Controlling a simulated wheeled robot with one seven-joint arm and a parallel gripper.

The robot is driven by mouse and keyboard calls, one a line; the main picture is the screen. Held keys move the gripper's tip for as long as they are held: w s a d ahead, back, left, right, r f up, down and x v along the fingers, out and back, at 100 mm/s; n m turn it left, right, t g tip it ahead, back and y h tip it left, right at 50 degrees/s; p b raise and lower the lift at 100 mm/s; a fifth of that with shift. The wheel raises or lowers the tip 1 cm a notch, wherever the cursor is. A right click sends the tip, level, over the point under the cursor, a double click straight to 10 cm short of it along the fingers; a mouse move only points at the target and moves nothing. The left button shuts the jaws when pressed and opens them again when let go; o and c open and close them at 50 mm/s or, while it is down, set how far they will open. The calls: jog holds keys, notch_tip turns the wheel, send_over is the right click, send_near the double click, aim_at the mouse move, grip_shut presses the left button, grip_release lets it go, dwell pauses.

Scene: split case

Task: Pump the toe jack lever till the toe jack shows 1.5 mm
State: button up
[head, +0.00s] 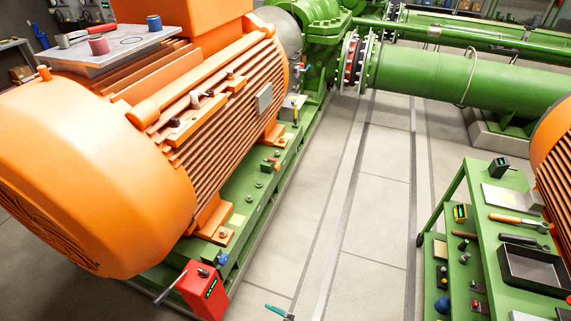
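The red toe jack (204,291) stands on the floor at the near foot of the large orange motor, at the bottom left. It has a small dark display with green marks on its face, too small to read. Its lever (170,287) is a dark grey bar with a lighter end that sticks out to the left and slopes down. My gripper is not clearly in view. A small teal piece (279,312) shows at the bottom edge, cut off by the frame; I cannot tell what it is.
The orange motor (90,170) on its green base (262,205) fills the left. A green cart (483,215) with tools and a black tray (533,268) stands at the right. The tiled floor (350,230) between them is clear.

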jog(key=s+d+r+n+t+h, duration=0.1)
jog(key=s+d+r+n+h, duration=0.2)
jog(key=s, duration=0.4)
jog(key=s+d+r+n+t+h, duration=0.1)
jog(key=s+d+n+t+h, duration=0.1)
jog(key=s+n+h, duration=0.3)
jog(key=s+d+r+n+t, duration=0.1)
jog(key=s+r+n+t, duration=0.2)
jog(key=r, duration=0.9)
jog(key=s+d+r+n+t, duration=0.1)
jog(key=s+r+n, duration=0.5)
jog(key=r, duration=0.7)
jog(key=n+t, duration=0.1)
jog(key=n, duration=0.1)
jog(key=shift+n+t, duration=0.4)
